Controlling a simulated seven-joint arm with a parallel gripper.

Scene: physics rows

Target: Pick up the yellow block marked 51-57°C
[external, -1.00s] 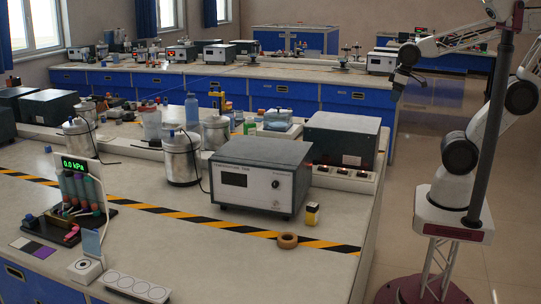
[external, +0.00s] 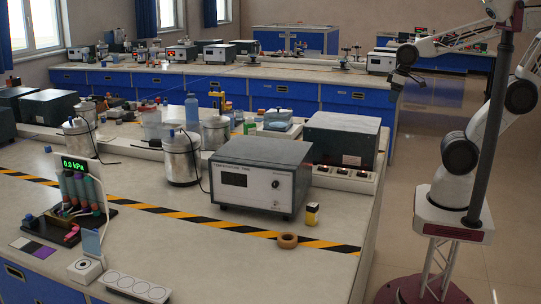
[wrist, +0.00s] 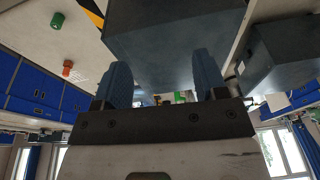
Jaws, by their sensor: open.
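A small yellow block with a dark top (external: 312,214) stands upright on the near bench, just right of the front corner of the large grey instrument box. Its marking is too small to read. My gripper (external: 398,84) is high at the right, well away from the block and beyond the bench's right edge. In the wrist view its two dark blue ribbed fingers (wrist: 160,62) are spread apart with nothing held between them. I cannot make out the yellow block in the wrist view.
The grey instrument box (external: 262,176) stands beside the block. A brown tape roll (external: 287,240) lies in front, on the striped tape (external: 225,224). Metal canisters (external: 181,158) and a power strip (external: 345,178) stand farther back.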

